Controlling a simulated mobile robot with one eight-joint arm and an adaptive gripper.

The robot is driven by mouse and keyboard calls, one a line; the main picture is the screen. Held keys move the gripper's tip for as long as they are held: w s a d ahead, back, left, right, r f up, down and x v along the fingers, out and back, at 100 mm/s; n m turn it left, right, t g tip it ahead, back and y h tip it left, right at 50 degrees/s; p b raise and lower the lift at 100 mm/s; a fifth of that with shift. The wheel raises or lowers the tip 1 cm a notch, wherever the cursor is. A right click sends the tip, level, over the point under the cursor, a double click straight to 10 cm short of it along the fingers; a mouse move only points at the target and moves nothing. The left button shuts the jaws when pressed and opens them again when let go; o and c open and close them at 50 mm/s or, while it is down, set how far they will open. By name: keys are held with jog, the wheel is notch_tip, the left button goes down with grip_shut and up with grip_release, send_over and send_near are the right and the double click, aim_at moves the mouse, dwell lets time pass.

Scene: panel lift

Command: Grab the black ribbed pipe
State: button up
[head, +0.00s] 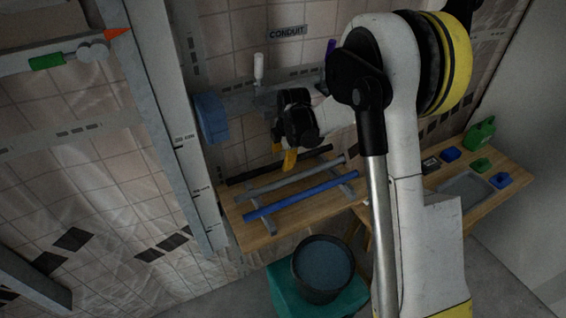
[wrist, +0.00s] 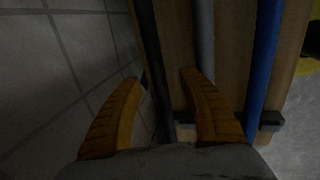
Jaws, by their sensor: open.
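The black pipe (head: 250,175) lies at the back of a row of three pipes on a wooden bench, nearest the tiled wall. Its ribs are too dark to make out. My gripper (head: 284,156) is over the back of the bench, close to this pipe, with its yellow fingers pointing down. In the wrist view my gripper (wrist: 162,80) is open, and the black pipe (wrist: 153,60) runs lengthwise between the two fingers. Contact with either finger cannot be told. The hand hides the pipe's near end in that view.
A grey pipe (head: 275,186) and a blue pipe (head: 300,197) lie beside it across dark supports. The right finger is close to the grey pipe (wrist: 205,45). A dark bucket (head: 323,270) stands in front of the bench. Small blue and green items sit at the right.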

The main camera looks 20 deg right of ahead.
aim_at(280, 163)
jog(key=b+x, duration=0.1)
jog(key=x, duration=0.3)
jog(key=shift+w+a+f, duration=0.2)
jog(key=shift+f, duration=0.05)
jog(key=shift+r, duration=0.1)
grip_shut()
